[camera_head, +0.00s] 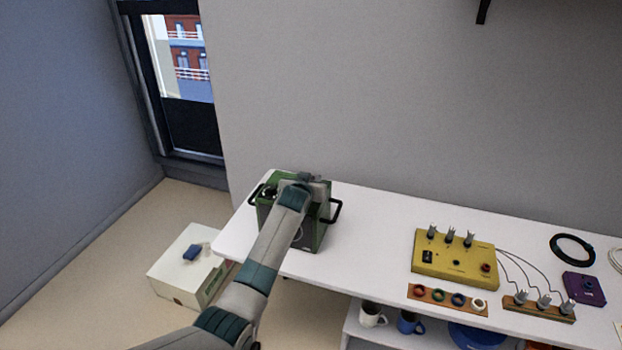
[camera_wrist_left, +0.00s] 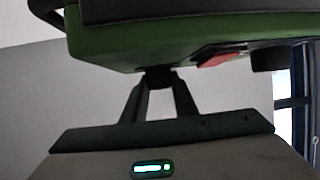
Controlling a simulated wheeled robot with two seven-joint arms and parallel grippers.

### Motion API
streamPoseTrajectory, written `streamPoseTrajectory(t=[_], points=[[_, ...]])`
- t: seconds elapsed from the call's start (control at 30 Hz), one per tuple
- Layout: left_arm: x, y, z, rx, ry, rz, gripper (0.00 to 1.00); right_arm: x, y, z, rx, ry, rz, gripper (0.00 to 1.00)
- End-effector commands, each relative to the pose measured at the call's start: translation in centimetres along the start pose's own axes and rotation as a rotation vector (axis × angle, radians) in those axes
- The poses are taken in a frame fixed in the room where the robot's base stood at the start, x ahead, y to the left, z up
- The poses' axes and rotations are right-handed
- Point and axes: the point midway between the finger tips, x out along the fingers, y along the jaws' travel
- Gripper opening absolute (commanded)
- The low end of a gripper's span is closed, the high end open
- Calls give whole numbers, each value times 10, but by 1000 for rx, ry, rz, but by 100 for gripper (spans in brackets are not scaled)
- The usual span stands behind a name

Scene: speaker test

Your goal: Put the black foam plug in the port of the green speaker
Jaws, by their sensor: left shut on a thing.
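The green speaker (camera_head: 316,234) stands at the left end of the white table in the head view, with black handles at its sides. My left arm reaches over it and hides part of its front and top. My left gripper (camera_head: 310,179) is at the speaker's far upper edge, its fingertips hard to make out there. In the left wrist view my left gripper (camera_wrist_left: 158,88) is shut on the black foam plug (camera_wrist_left: 158,76), which is against the green speaker's face (camera_wrist_left: 120,45). The port is hidden, and I cannot tell whether the plug is in it. My right gripper is not in view.
A yellow box (camera_head: 453,266) with knobs, a strip of coloured rings (camera_head: 447,299), a purple box (camera_head: 584,289) and a black cable coil (camera_head: 573,250) are at the right of the table (camera_head: 375,225). Mugs stand on a lower shelf. A white box (camera_head: 175,275) is on the floor, left.

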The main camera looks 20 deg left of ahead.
Motion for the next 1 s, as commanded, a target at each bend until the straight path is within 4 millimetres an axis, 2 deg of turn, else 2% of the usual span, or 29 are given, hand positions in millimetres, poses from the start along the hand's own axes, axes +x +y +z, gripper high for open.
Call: streamPoseTrajectory(t=[0.27,0.3,0.37,0.8,1.0], points=[[1,0,3,-1,0,0,6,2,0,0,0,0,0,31],[1,0,2,-1,1,0,31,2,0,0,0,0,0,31],[1,0,2,-1,1,0,45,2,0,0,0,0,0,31],[-1,0,-1,0,1,0,45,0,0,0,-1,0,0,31],[-11,0,0,-1,1,0,45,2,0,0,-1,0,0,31]])
